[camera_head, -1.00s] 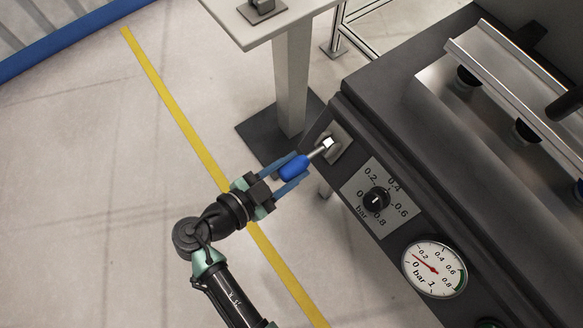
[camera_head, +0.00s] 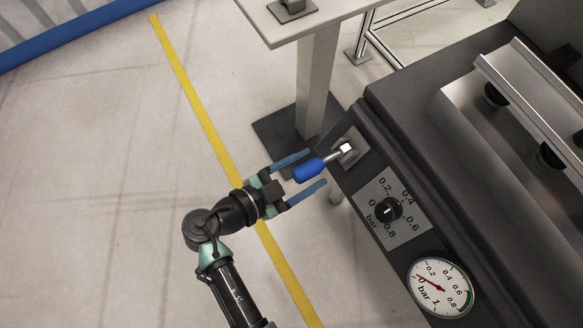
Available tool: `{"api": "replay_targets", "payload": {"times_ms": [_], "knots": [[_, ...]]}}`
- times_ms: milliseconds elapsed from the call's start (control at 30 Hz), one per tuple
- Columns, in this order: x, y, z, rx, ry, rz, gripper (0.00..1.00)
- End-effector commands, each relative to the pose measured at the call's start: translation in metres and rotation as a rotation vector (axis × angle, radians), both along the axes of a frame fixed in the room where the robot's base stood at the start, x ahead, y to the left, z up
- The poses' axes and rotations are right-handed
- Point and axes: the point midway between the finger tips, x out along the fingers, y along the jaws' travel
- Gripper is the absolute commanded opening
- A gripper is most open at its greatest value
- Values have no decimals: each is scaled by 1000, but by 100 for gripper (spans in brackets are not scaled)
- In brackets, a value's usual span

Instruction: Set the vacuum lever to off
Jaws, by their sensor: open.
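The vacuum lever has a blue grip (camera_head: 308,171) on a short metal shaft, which comes out of a metal plate (camera_head: 350,146) on the sloped front of the dark machine. The lever points left and slightly down in the picture. My gripper (camera_head: 306,172) is open, with one blue finger above the grip and the other below it. Gaps show between the grip and both fingers. No on or off marking is readable by the lever.
A dial knob (camera_head: 388,209) on a scale plate and a round pressure gauge (camera_head: 441,288) sit right of the lever on the same panel. A pale table (camera_head: 318,28) on a post stands behind. The floor with its yellow line (camera_head: 203,103) is clear.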

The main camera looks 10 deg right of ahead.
Motion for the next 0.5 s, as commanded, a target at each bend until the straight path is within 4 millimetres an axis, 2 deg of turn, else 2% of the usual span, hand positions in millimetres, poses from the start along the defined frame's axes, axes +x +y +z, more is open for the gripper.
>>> {"api": "replay_targets", "payload": {"times_ms": [167,267,500], "knots": [[-1,2,1,0,-1,1,70],[-4,11,4,1,-2,3,70],[-25,53,18,1,-3,6,70]]}}
